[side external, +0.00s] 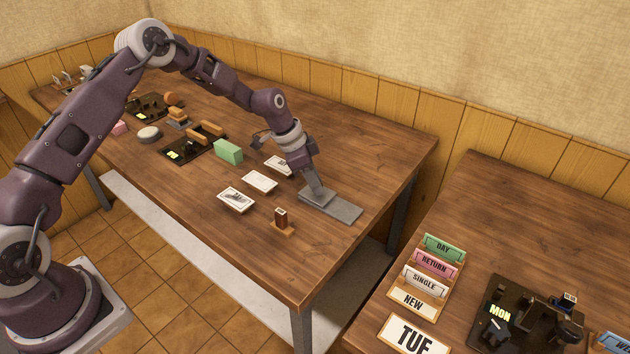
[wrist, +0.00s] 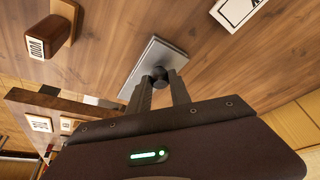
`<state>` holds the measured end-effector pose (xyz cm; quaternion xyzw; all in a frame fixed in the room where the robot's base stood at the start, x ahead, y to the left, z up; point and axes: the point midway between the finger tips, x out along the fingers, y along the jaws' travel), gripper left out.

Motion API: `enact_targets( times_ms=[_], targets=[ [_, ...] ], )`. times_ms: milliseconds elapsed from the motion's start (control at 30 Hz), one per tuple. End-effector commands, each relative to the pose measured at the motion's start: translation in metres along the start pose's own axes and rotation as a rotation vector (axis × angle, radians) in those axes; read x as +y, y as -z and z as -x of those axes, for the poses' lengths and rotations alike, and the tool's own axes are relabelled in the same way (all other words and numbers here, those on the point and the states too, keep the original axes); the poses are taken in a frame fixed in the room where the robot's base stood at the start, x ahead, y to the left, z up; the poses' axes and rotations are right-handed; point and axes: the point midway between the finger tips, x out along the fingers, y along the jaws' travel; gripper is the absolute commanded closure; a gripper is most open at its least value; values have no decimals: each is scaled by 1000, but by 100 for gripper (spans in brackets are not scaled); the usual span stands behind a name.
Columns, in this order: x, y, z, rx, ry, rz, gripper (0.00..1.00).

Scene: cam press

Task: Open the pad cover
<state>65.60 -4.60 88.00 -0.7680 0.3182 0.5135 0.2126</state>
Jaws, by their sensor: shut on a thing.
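The pad with its cover is a flat grey rectangular slab (side external: 338,206) near the right end of the main table. It also shows in the wrist view as a light grey plate (wrist: 152,52) with a dark round knob (wrist: 160,74) at its near edge. My gripper (side external: 316,192) is low over the left part of the slab. In the wrist view my gripper (wrist: 160,84) has its two fingers closed on the knob. The wrist body hides part of the pad from the side. I cannot tell whether the cover is raised.
A brown stamp (side external: 282,222) stands just in front of the pad. White cards (side external: 260,181) and a green block (side external: 228,151) lie to the left. A second table (side external: 460,215) with labelled cards stands at right. Bare wood lies around the pad.

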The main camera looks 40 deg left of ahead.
Motion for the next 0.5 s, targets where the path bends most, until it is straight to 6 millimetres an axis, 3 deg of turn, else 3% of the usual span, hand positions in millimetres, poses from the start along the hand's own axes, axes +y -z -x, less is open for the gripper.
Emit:
enact_targets(
  times_ms=[267,500],
  targets=[
    [4,5,-1,1,0,-1,100],
    [41,39,-15,1,-1,-5,100]
  ],
)
